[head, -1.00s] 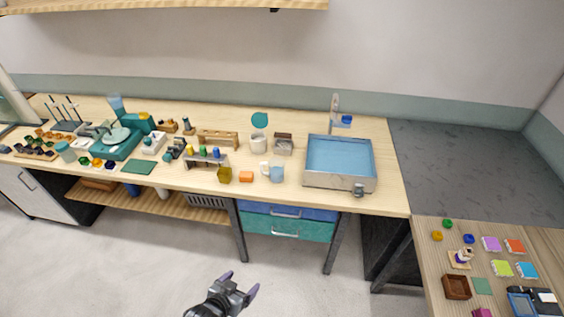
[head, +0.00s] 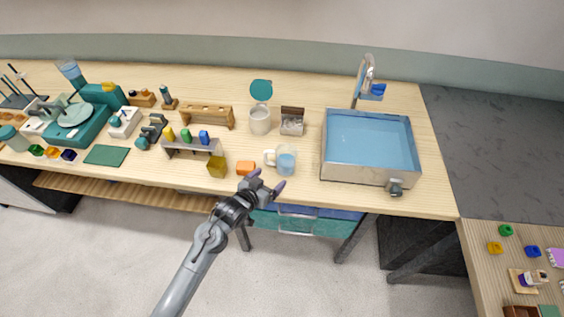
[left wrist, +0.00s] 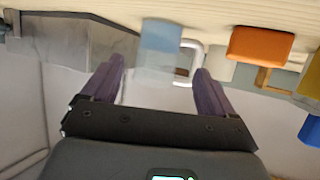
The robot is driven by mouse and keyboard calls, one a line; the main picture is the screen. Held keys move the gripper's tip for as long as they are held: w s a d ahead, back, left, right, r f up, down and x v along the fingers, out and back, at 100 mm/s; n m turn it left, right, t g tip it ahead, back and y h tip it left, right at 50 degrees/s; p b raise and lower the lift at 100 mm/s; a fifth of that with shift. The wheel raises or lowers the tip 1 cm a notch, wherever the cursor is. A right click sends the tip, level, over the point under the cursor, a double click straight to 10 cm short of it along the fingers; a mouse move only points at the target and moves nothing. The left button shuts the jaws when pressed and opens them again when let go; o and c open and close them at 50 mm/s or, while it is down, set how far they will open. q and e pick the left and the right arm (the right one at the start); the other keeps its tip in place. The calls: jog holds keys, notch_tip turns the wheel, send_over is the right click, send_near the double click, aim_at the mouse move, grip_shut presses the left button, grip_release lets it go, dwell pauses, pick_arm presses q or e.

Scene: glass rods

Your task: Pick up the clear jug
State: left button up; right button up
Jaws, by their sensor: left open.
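The clear jug (head: 286,160) stands upright near the front edge of the wooden counter, with blue showing in it and a pale handle on its left side. My left gripper (head: 268,181) is open and empty, just in front of the counter edge below the jug. In the left wrist view, the jug (left wrist: 160,45) appears ahead between the two open purple fingers, with its handle to the right; the fingers do not appear to touch it. My right gripper is not in view.
An orange block (head: 245,168) and a yellow-olive block (head: 217,167) lie left of the jug. The metal sink basin (head: 352,173) stands close on its right. A white cup (head: 260,121) and a small box (head: 292,126) stand behind it.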

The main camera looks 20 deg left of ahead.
aim_at(280, 166)
pick_arm(q)
jog(key=shift+w, duration=0.45)
jog(key=x, duration=0.4)
jog(key=shift+w+r, duration=0.3)
jog(key=shift+w, duration=0.05)
jog(key=shift+b+x, duration=0.4)
jog(key=shift+x, duration=2.65)
jog(key=shift+d+r, duration=0.15)
jog(key=shift+c, duration=0.3)
jog(key=c, duration=0.8)
jog(key=shift+r, duration=5.05)
